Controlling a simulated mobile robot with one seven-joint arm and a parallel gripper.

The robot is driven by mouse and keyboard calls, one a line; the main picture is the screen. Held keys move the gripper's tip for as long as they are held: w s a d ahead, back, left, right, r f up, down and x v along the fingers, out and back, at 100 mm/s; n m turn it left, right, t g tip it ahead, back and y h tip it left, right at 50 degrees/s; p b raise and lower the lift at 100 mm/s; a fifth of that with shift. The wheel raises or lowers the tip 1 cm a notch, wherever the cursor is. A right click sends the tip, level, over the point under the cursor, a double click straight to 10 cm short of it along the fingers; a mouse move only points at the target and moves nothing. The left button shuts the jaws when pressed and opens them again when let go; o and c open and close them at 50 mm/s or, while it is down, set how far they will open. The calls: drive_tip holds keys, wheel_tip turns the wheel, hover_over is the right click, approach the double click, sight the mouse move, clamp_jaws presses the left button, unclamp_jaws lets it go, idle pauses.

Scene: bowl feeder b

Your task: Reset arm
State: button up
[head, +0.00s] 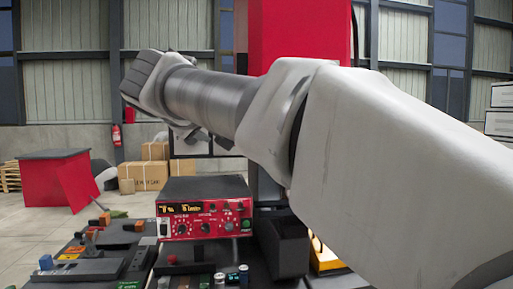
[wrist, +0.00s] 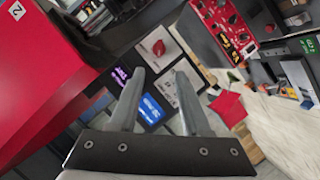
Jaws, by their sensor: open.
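My arm stretches across the head view from the lower right to the upper left. My gripper is mostly hidden there behind the arm's end. In the wrist view my gripper (wrist: 157,98) shows two grey fingers standing apart, with nothing between them. Behind the fingers are dark panels with pictures and lit labels, apart from the fingertips.
A red control unit (head: 203,212) with dials and a lit display stands below my arm. Black fixtures with coloured knobs (head: 88,268) sit at lower left. A tall red cabinet (head: 298,35) rises behind my arm. Cardboard boxes (head: 143,177) and a red stand (head: 55,182) are farther back.

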drive_tip(key=s+d+f+m+g+p, duration=0.1)
drive_tip(key=s+d+f+g+p, duration=0.1)
drive_tip(key=s+d+f, duration=0.35)
drive_tip(key=s+d+f+m+g+h+p, duration=0.1)
drive_tip(key=s+d+f+m+g, duration=0.1)
drive_tip(key=d, duration=0.6)
drive_tip(key=s+d+f+m+g+p, duration=0.1)
drive_tip(key=s+d+f+g+p, duration=0.1)
drive_tip(key=s+d+f, duration=0.35)
drive_tip(key=s+d+f+m+g+y+p, duration=0.2)
drive_tip(key=s+d+f+m+g+p, duration=0.1)
drive_tip(key=s+d+f, duration=0.4)
drive_tip(key=s+f+m, duration=0.1)
drive_tip(key=s+f, duration=0.2)
drive_tip(key=s, duration=0.3)
drive_tip(key=shift+s+f+m+p, duration=0.3)
drive_tip(key=shift+f+m+p, duration=0.1)
